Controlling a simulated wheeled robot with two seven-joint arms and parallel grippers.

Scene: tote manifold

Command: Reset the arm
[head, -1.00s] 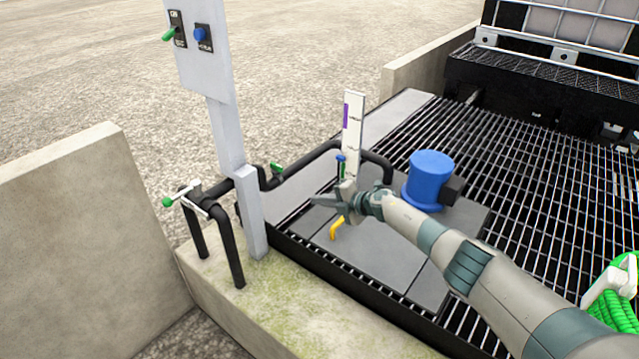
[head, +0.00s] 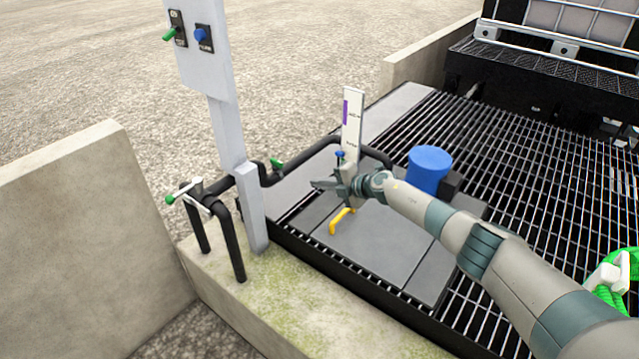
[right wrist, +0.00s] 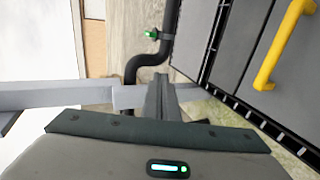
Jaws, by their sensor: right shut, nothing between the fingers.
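My right arm comes in from the lower right of the head view. Its right gripper (head: 318,185) is shut and empty, pointing left over the grey plates, in front of the white gauge board (head: 352,128) in the picture. In the right wrist view the shut fingers (right wrist: 164,98) point toward the grey post and black pipe. A yellow handle (head: 341,220) is just below the gripper in the head view, and it also shows at the upper right of the right wrist view (right wrist: 284,45). My left gripper is not in view.
A grey post with a switch panel (head: 203,50) stands left of the gripper. Black pipes (head: 229,240) with green-handled valves run by it. A blue cylinder (head: 428,170) stands on the plates behind my arm. Concrete walls (head: 70,210) edge the left. A green hose (head: 612,298) is at right.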

